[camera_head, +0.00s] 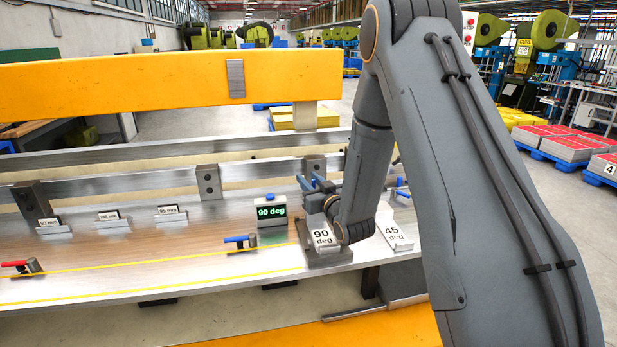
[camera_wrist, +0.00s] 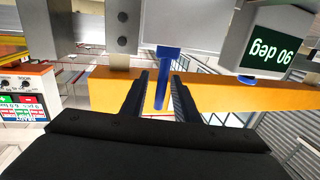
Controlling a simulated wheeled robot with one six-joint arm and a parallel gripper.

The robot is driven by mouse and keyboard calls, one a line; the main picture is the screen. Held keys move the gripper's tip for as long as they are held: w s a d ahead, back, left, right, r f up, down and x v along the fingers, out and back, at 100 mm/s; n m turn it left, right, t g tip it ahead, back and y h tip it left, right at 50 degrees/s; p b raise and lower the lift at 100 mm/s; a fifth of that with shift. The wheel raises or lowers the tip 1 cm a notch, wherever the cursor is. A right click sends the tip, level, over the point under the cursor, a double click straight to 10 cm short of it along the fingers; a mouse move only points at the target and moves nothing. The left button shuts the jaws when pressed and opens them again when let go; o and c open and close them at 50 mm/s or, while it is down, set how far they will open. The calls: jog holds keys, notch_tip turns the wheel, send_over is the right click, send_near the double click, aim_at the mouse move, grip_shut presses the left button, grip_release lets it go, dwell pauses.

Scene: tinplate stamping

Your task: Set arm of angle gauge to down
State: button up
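The angle gauge appears to be the grey fixture with the white "90 deg" plate (camera_head: 321,238), near the bench's right end. In the wrist view, a blue arm (camera_wrist: 160,92) with a wider blue end lies between the fingers of my gripper (camera_wrist: 161,77). The fingers are open, with a gap on each side of the blue arm. I cannot tell its exact pose on the gauge. In the head view my gripper (camera_head: 316,190) is at the gauge, and my arm hides part of it. A green "90 deg" display (camera_head: 271,212) stands just left; it also shows in the wrist view (camera_wrist: 265,40).
A "45 deg" plate (camera_head: 394,231) is close on the right. A blue-handled clamp (camera_head: 240,243) and a red-handled clamp (camera_head: 20,267) lie along the bench (camera_head: 150,240). Small labelled blocks (camera_head: 172,214) stand behind. A yellow beam (camera_head: 170,82) spans the back.

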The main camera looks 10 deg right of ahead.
jog(key=shift+w+a, duration=0.1)
jog(key=shift+w, duration=0.35)
jog(key=shift+c, duration=0.5)
grip_shut()
jog(key=shift+a, duration=0.1)
